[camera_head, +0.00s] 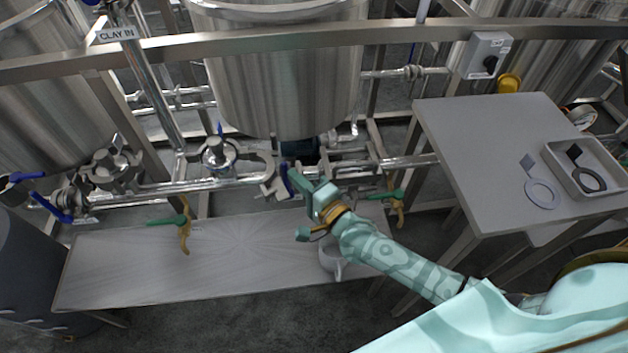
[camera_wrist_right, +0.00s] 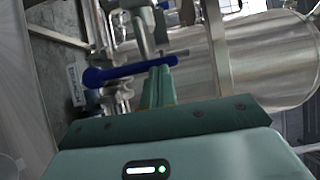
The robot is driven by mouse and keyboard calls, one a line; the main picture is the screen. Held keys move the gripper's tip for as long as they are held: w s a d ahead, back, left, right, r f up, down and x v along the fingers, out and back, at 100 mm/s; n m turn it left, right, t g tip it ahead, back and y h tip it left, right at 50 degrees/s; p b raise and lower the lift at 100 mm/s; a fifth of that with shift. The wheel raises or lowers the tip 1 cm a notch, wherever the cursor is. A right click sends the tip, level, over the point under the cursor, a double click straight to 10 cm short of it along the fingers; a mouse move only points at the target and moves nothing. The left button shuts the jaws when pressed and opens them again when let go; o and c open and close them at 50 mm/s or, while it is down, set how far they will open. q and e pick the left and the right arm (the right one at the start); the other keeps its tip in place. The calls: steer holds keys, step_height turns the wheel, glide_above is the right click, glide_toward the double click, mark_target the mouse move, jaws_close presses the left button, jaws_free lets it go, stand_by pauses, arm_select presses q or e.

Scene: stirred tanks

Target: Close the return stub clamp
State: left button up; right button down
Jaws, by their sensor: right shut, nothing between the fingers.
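My right gripper (camera_head: 300,180) reaches in from the lower right to the pipe run below the middle tank. Its green fingers are shut with nothing between them. The fingertips are beside a blue handle (camera_head: 286,180) at a silver pipe fitting (camera_head: 272,187); I cannot tell whether they touch. In the right wrist view the shut fingers (camera_wrist_right: 158,82) point at the blue handle (camera_wrist_right: 130,72), which lies across near their tips. I cannot make out for certain which part is the return stub clamp, or whether it is open. My left gripper is not in view.
A low grey bench (camera_head: 150,265) runs under the pipes, with a white cup (camera_head: 331,262) beneath my arm. The right table (camera_head: 470,150) carries a white ring (camera_head: 541,194) and a tray (camera_head: 556,158) holding a dark ring. Green-handled valves (camera_head: 183,222) hang over the bench.

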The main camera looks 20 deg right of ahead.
steer(key=shift+a, duration=0.5)
steer(key=shift+s+a+r+m+h+p, duration=0.1)
steer(key=shift+s+a+m+h+p, duration=0.05)
steer(key=shift+a+m+h+p, duration=0.2)
